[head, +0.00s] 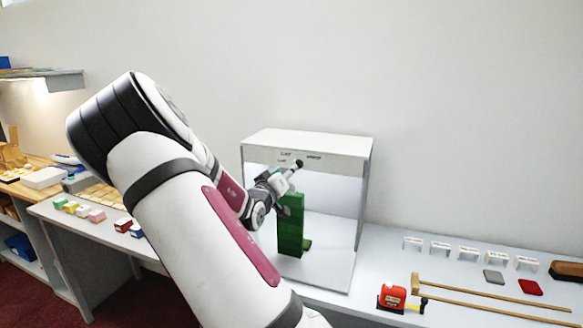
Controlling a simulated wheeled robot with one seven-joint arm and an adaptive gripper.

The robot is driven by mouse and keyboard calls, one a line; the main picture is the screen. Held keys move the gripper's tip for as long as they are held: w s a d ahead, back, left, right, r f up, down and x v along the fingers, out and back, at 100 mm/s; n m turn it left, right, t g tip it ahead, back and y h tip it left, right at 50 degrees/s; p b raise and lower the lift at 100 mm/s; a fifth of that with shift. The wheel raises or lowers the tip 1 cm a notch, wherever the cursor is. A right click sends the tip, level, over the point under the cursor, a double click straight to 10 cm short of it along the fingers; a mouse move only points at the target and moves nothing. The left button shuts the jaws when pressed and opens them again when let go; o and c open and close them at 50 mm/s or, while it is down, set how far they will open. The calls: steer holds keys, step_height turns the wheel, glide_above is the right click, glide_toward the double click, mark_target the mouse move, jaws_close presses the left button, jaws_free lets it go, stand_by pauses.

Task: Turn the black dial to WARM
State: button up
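The white light booth (307,144) stands on the counter with its front open. Small labels (314,156), too small to read for sure, show on its upper front panel. The black dial (299,163) is a small dark spot at that panel, by the labels. My gripper (291,173) is at the panel, with its tip at or very close to the dial. I cannot tell whether it touches the dial or whether its fingers are open or shut. The dial's pointer direction is too small to make out.
A green upright block (291,224) stands inside the booth, below my gripper. To the right lie a red tape measure (392,298), a folding wooden rule (480,296), small label stands (468,253) and swatches (530,287). Small coloured blocks (97,215) sit at left.

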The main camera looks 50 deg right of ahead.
steer(key=x, duration=0.6)
jaws_close()
